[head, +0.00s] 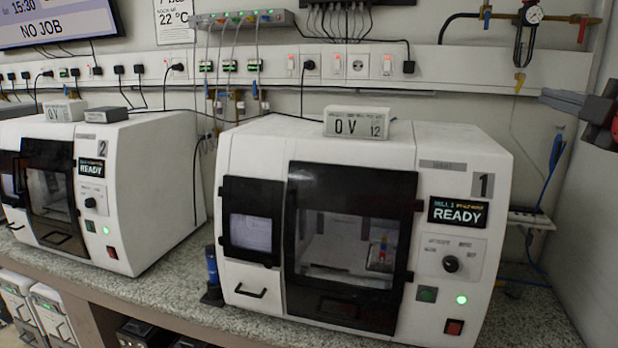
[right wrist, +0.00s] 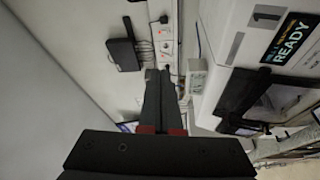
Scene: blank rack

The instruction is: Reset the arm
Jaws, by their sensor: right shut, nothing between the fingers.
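My right gripper (head: 546,98) shows at the right edge of the head view, raised beside the right wall, with dark fingers and a red part behind them. It points left, above bench height and apart from the machine. In the right wrist view the fingers (right wrist: 158,74) lie together, with nothing between them. The rest of the right arm is mostly out of the picture. My left gripper is in neither view.
Mill 1 (head: 467,155) stands on the speckled bench (head: 240,318), reading READY, its dark door closed. Mill 2 (head: 150,165) stands left. A gauge with tubing (head: 533,15) and a blue hose (head: 548,180) hang near the right wall. Open air lies between gripper and mill 1.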

